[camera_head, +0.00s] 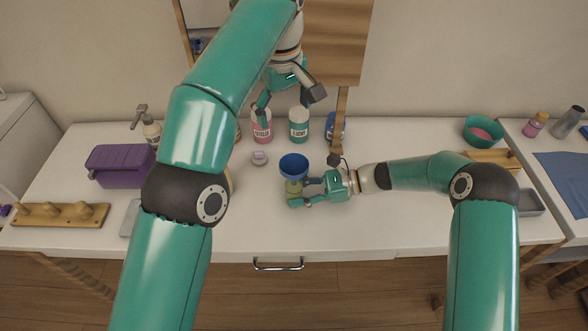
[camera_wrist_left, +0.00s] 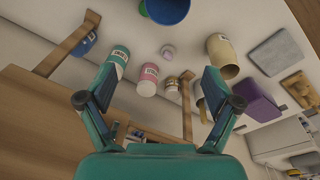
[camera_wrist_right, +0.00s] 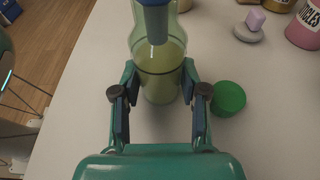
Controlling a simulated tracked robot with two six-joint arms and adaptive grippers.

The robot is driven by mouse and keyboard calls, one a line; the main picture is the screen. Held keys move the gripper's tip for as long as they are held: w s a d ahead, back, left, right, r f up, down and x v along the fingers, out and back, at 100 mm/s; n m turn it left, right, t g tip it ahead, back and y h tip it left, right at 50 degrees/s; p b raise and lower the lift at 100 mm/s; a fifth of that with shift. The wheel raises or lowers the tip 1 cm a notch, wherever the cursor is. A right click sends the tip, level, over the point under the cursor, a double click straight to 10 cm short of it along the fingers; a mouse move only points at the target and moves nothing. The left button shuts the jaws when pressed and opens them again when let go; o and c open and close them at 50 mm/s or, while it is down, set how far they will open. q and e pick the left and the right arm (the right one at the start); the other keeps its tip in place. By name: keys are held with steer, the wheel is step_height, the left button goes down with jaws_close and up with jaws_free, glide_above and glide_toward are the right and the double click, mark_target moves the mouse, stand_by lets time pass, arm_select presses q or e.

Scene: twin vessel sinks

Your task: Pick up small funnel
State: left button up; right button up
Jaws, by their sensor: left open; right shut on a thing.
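The blue funnel (camera_head: 293,164) sits upright in the mouth of a clear bottle (camera_wrist_right: 160,75) of yellow-green liquid standing on the counter. Its blue spout (camera_wrist_right: 154,22) goes into the bottle's neck in the right wrist view, and the funnel's cone also shows at the top of the left wrist view (camera_wrist_left: 168,9). My right gripper (camera_head: 302,190) is shut around the bottle from the right, below the funnel. My left gripper (camera_head: 290,98) is open and empty, raised above the back of the counter, apart from the funnel.
A green cap (camera_wrist_right: 228,97) lies beside the bottle. A pink jar (camera_head: 262,127) and a teal jar (camera_head: 299,124) stand behind, near a small pale lilac item (camera_head: 259,157). A purple box (camera_head: 120,166) and a wooden peg rack (camera_head: 55,214) are at left. The front centre is clear.

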mark_target(294, 165)
arm_select(q)
steer(key=shift+m+g, duration=0.3)
steer(key=shift+g, duration=0.4)
steer(key=shift+s+d+f, duration=0.3)
steer(key=shift+s+f, duration=0.15)
steer(key=shift+f, duration=1.8)
steer(key=shift+s+d+f, duration=0.25)
steer(key=shift+s+f, duration=0.2)
steer(key=shift+f, duration=1.85)
steer(key=shift+s+d+f, duration=0.3)
steer(key=shift+s+f, duration=0.15)
steer(key=shift+f, duration=1.8)
steer(key=shift+c, duration=0.2)
steer(key=c, duration=0.9)
